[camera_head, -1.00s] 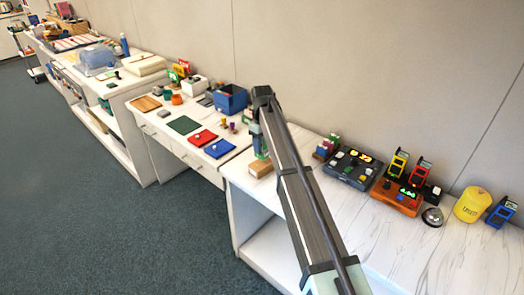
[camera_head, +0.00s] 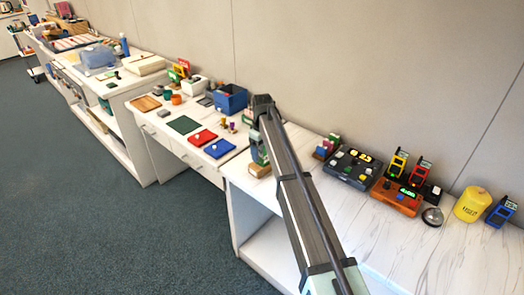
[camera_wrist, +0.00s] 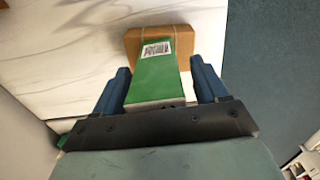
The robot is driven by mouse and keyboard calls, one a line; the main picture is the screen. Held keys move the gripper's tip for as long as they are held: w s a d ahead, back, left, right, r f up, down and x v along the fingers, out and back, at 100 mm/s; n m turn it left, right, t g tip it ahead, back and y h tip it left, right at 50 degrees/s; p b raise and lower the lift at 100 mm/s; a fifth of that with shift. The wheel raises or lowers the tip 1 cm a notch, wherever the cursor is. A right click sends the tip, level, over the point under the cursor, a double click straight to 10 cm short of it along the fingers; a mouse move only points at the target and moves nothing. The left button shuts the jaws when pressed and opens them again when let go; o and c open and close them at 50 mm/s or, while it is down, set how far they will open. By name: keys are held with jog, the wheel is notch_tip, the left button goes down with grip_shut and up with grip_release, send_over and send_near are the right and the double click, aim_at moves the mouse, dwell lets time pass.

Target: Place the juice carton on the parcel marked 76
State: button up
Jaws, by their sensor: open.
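In the wrist view the green juice carton (camera_wrist: 155,80), with a white barcode label, is between the two fingers of my gripper (camera_wrist: 161,72). The fingers are open, one on each side of the carton. The far end of the carton is against the brown parcel (camera_wrist: 182,42) and appears to rest on it. The parcel also shows in the head view (camera_head: 260,169), near the left end of the near table. My gripper (camera_head: 259,152) is just above it there. The parcel's number is not readable, and my arm hides part of this area.
On the same table are coloured blocks (camera_head: 327,147), a dark panel (camera_head: 352,167), an orange device (camera_head: 397,196) and a yellow canister (camera_head: 471,204). The adjoining table holds a blue bin (camera_head: 231,98) and red and blue pads. The near table's front is mostly clear.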

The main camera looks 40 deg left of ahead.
notch_tip(320, 180, up, 12)
jog(key=shift+r, duration=0.15)
dwell(0.6)
